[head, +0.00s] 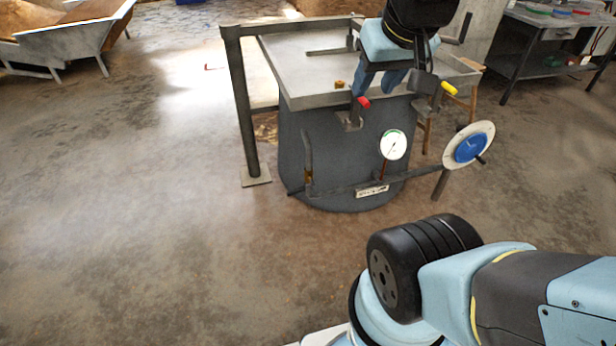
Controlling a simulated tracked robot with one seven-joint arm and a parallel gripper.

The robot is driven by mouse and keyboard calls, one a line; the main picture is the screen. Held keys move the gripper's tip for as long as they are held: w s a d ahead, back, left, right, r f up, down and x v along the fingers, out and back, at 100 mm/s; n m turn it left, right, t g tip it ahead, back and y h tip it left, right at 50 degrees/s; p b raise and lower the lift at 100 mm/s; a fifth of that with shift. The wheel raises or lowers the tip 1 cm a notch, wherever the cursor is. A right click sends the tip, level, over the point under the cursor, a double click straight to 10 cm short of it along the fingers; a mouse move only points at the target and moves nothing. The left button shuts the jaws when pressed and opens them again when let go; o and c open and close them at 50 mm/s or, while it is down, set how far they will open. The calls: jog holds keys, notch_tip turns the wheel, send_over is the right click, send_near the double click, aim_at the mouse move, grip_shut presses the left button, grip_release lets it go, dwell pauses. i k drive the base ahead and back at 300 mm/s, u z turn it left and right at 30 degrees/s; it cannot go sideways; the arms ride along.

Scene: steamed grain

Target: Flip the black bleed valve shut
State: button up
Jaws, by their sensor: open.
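A grey drum-shaped vessel (345,140) stands under a square metal top (300,75). A small dark handle (482,159) sticks out by a blue-centred wheel (471,148). I cannot tell whether it is the black bleed valve, or how that valve is set.
A white dial gauge (393,145) and a small label plate (372,191) are on the vessel's front. A dark post (242,105) stands at its left. A bench (548,28) is at the back right and a trough (60,35) at the back left. The left floor is clear.

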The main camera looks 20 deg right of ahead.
aim_at(301, 189)
jog(key=u, duration=0.45)
jog(key=i, duration=0.1)
jog(key=z, duration=2.45)
jog(key=k, duration=1)
jog(key=u, duration=0.9)
jog(key=i, duration=1.1)
jog(key=u, duration=0.1)
